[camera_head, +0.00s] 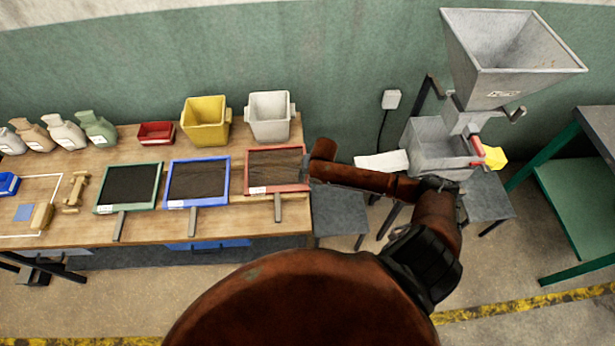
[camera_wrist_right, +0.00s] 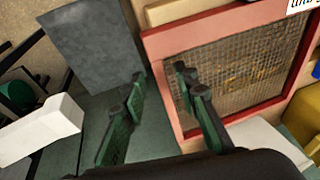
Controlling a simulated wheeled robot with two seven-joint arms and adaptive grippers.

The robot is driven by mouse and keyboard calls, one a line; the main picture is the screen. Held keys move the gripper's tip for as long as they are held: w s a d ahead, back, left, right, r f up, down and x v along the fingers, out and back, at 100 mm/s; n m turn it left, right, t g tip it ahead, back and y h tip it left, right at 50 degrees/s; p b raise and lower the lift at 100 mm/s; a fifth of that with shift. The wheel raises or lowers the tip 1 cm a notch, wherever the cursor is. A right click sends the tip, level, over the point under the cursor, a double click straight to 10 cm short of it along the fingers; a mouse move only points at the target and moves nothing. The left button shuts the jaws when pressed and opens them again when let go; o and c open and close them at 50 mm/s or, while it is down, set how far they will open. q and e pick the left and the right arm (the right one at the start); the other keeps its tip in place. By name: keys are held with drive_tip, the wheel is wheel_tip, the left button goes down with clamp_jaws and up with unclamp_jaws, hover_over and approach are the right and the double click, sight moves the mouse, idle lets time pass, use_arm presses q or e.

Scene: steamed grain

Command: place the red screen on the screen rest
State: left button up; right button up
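The red screen (camera_head: 277,169) lies on the wooden table near its right edge, its dark handle pointing to the front. In the wrist view its red frame (camera_wrist_right: 220,22) and wire mesh fill the right half. My right gripper (camera_wrist_right: 158,82) is open, one finger seen over the mesh and the other outside the frame, with a frame bar between them. I cannot tell whether they touch it. In the head view my right forearm reaches the screen's right edge and hides most of the gripper. I cannot clearly identify the screen rest. My left gripper is not in view.
A blue screen (camera_head: 197,182) and a green screen (camera_head: 129,187) lie left of the red one. A yellow bin (camera_head: 206,121), white bin (camera_head: 269,116) and red tray (camera_head: 156,133) stand behind. A grey hopper machine (camera_head: 507,65) stands right; a grey stool (camera_head: 340,213) is beside the table.

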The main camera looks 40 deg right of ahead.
drive_tip(key=v, duration=1.2)
drive_tip(key=shift+r, duration=0.15)
drive_tip(key=d+f+t, duration=0.1)
drive_tip(key=d+f, duration=0.3)
drive_tip(key=f, duration=0.6)
drive_tip(key=d+f, duration=0.3)
drive_tip(key=f, duration=0.6)
drive_tip(key=s+d+f+n, duration=0.2)
drive_tip(key=s+f, duration=0.6)
drive_tip(key=f, duration=0.5)
drive_tip(key=s+a+f+n+g+h, duration=0.1)
drive_tip(key=s+a+f+n+g, duration=0.2)
drive_tip(key=s+f, duration=1.35)
drive_tip(key=s+a+f+n, duration=0.1)
drive_tip(key=s+a+f, duration=0.1)
drive_tip(key=s+a, duration=0.4)
drive_tip(key=s+a+f+n, duration=0.2)
drive_tip(key=s+a, duration=0.4)
drive_tip(key=s, duration=0.7)
drive_tip(key=shift+s+f+y, duration=0.25)
drive_tip(key=shift+f+y, duration=0.05)
drive_tip(key=shift+f, duration=0.3)
